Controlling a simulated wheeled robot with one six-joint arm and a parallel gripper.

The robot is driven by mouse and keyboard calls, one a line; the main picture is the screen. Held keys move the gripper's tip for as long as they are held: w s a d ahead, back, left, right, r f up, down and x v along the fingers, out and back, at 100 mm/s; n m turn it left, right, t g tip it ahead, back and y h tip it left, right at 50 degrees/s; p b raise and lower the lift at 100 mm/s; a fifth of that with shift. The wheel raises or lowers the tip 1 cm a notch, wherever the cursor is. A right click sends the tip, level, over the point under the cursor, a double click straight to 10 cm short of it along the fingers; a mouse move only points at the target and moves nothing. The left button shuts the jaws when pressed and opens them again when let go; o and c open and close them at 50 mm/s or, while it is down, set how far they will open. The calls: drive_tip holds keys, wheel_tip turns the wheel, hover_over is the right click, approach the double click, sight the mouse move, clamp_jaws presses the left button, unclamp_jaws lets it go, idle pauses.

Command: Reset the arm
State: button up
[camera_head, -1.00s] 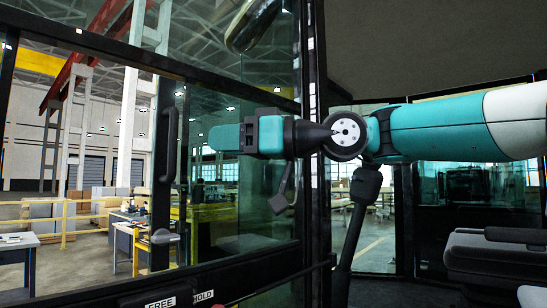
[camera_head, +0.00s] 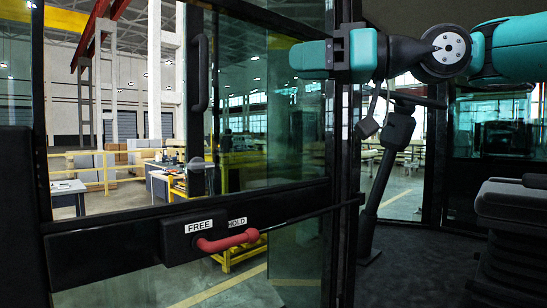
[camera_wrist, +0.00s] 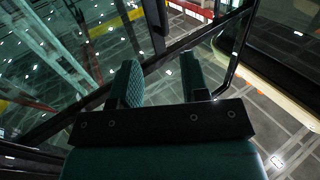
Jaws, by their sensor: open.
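My gripper (camera_head: 308,55) shows side-on at the upper middle of the head view, its teal fingers pointing left, in front of the cab's glass and dark frame post. In the wrist view my gripper (camera_wrist: 160,82) has its two teal fingers apart, with nothing held between them. Dark frame bars and glass lie beyond the fingertips.
A glazed door (camera_head: 110,215) has a black vertical handle (camera_head: 200,75) and a red lever (camera_head: 228,241) beside FREE and HOLD labels. A dark seat (camera_head: 512,205) stands at the right. Dark floor is clear between post and seat. A workshop with benches shows through the glass.

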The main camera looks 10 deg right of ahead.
drive_tip(key=s+a+f+m+g+h, duration=0.1)
drive_tip(key=s+f+m+h, duration=0.15)
drive_tip(key=f, duration=0.65)
drive_tip(key=s+a+f+m+g+h, duration=0.1)
drive_tip(key=s+f+m+h, duration=0.2)
drive_tip(key=f, duration=0.7)
drive_tip(key=s+d+f+g+h, duration=0.2)
drive_tip(key=s+d+f+h, duration=0.1)
drive_tip(key=s+f, duration=0.5)
drive_tip(key=s+d+f+g+h, duration=0.2)
drive_tip(key=s+d+f+h, duration=0.2)
drive_tip(key=s+f, duration=0.3)
wheel_tip(320, 180, down, 4)
drive_tip(key=shift+s+r+m+g, duration=0.25)
drive_tip(key=shift+s+m+g, duration=0.1)
drive_tip(key=shift+m+g, duration=0.1)
